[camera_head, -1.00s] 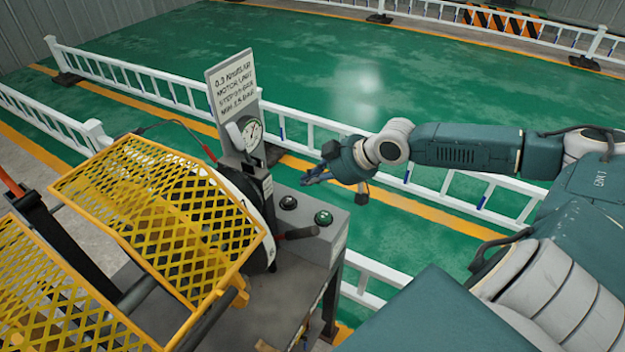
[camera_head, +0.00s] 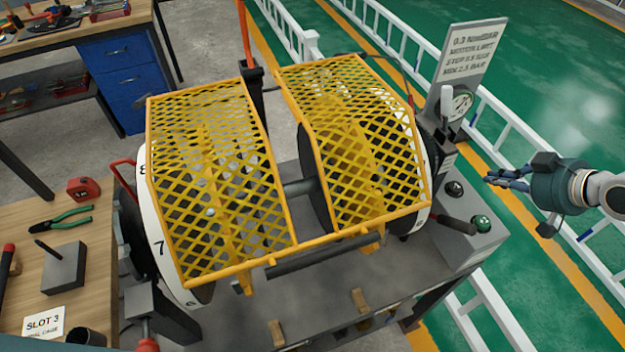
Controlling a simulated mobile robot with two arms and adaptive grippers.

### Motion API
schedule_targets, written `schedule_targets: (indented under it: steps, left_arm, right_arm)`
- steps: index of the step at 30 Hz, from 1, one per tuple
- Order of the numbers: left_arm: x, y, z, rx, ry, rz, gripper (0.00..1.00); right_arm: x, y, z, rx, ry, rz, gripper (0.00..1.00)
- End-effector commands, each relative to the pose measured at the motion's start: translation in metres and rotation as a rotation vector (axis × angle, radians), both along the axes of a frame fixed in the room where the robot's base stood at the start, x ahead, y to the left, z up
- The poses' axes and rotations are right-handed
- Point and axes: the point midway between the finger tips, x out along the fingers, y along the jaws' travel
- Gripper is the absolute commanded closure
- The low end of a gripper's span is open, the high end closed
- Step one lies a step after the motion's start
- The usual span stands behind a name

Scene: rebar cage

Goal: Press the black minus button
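A black round button (camera_head: 454,188) sits on the grey control box (camera_head: 462,238) at the right end of the machine. A green-topped button (camera_head: 481,223) is on the same box, nearer to me. I cannot read a minus sign on either one. My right gripper (camera_head: 488,179) comes in from the right, with its fingers pointing left. In the picture it lies a little right of the black button, apparently above the box and not touching it. Its fingers look close together, but their gap is unclear. My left gripper is not in view.
Yellow mesh guards (camera_head: 215,180) cover the machine's drums. A gauge with a sign (camera_head: 466,60) stands behind the buttons, and a dark-handled lever (camera_head: 455,224) sticks out beside them. A wooden bench (camera_head: 35,220) with tools is at left. White railings run behind.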

Motion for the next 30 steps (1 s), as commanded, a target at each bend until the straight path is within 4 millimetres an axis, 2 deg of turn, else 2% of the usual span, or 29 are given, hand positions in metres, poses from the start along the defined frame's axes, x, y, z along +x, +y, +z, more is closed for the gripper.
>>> schedule_targets:
  steps: [22,30]
  left_arm:
    - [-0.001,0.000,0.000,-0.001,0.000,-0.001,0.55]
    - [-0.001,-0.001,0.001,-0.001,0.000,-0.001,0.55]
  right_arm:
    - [0.000,0.001,0.000,0.001,0.000,0.001,1.00]
    - [0.002,0.011,0.003,0.009,0.003,0.023,1.00]
